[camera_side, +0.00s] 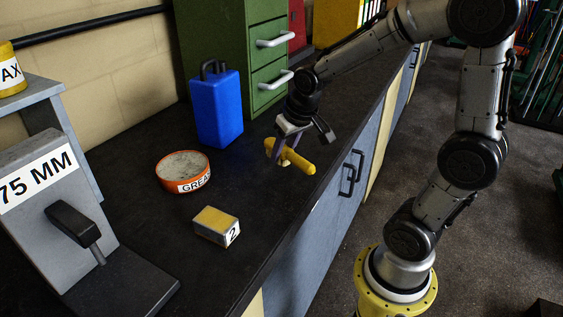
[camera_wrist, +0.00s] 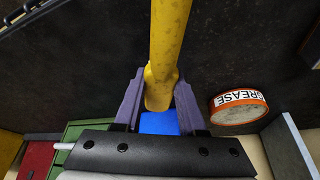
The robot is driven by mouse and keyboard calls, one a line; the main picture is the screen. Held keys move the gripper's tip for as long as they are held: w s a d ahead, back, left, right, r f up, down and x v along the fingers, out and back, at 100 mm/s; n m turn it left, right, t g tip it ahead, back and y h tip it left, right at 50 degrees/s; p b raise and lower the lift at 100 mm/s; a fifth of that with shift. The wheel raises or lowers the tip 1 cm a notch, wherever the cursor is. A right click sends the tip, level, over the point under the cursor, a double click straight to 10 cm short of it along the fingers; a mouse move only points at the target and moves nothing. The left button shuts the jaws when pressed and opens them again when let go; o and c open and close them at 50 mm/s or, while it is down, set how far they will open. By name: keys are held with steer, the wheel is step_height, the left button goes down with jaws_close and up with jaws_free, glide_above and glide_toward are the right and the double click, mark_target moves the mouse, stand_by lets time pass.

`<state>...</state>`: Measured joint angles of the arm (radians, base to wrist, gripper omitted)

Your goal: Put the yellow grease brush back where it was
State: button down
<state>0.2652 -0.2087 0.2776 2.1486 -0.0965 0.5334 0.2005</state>
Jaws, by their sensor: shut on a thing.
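The yellow grease brush (camera_side: 297,161) is between the fingers of my gripper (camera_side: 284,151), near the front edge of the dark bench. My gripper is shut on it. The brush lies roughly level; a small pale patch shows under it. Whether it touches the bench is hard to tell. In the wrist view the yellow handle (camera_wrist: 170,35) runs up from between the purple fingers of my gripper (camera_wrist: 158,90) to the top edge. An orange-rimmed grease tin (camera_side: 183,171) stands left of my gripper in the side view, and it also shows in the wrist view (camera_wrist: 238,106).
A blue container (camera_side: 217,108) stands behind, before green drawers (camera_side: 237,45). A yellow-topped block marked 2 (camera_side: 217,226) lies near the front. A grey stand marked 75 MM (camera_side: 45,215) is at left. Bare bench (camera_side: 130,225) lies between stand and block.

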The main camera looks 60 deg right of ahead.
mark_target(281, 163)
steer(key=shift+s+x, duration=0.15)
steer(key=shift+x, duration=0.8)
steer(key=shift+s+x, duration=0.15)
steer(key=shift+x, duration=0.8)
steer(key=shift+s+a+f, duration=0.1)
steer(key=shift+a+f, duration=0.1)
steer(key=shift+f, duration=0.15)
steer(key=shift+c, duration=2.4)
jaws_free()
